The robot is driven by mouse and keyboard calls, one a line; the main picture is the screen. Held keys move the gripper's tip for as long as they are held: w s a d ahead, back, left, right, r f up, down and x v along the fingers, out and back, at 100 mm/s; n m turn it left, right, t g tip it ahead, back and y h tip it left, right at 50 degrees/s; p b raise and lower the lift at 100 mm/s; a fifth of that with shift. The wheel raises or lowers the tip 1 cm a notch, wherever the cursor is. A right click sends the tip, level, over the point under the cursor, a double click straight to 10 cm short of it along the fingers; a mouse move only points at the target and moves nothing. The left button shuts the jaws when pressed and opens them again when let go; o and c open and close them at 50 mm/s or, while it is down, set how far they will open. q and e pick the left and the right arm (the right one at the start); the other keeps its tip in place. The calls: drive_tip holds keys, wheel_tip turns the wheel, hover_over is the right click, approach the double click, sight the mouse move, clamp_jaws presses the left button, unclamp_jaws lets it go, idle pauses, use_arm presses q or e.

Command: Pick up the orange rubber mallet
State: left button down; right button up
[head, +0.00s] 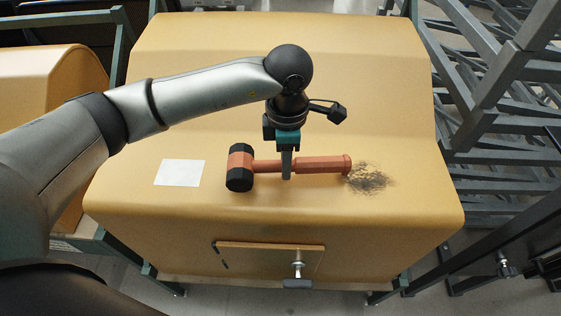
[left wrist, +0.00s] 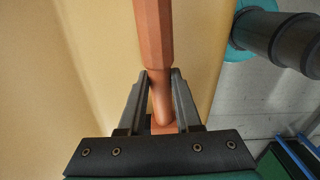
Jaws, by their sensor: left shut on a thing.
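The orange rubber mallet (head: 320,164) lies across the top of the tan housing, its black-ended head (head: 240,168) at the left and its handle pointing right. My left gripper (head: 287,172) reaches down over it and is shut on the handle between the head and the thicker grip. In the left wrist view the mallet's handle (left wrist: 155,45) runs between the two fingers (left wrist: 160,80), which touch it on both sides. Whether the mallet is lifted off the surface cannot be told. My right gripper is in neither view.
The tan housing (head: 200,60) has a white label (head: 180,173) left of the mallet and a dark scuffed patch (head: 368,179) right of it. A hatch with a latch (head: 298,268) is on the front. Grey metal frames (head: 500,120) stand at the right.

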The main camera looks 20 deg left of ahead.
use_arm(q)
wheel_tip(320, 180, up, 19)
drive_tip(key=p, duration=0.2)
drive_tip(key=shift+r+p, duration=0.15)
drive_tip(key=shift+p, duration=0.25)
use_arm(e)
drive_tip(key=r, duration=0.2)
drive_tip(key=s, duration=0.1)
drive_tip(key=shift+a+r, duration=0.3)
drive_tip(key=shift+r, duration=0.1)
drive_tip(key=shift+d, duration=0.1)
use_arm(q)
drive_tip(key=c, duration=1.2)
unclamp_jaws()
clamp_jaws()
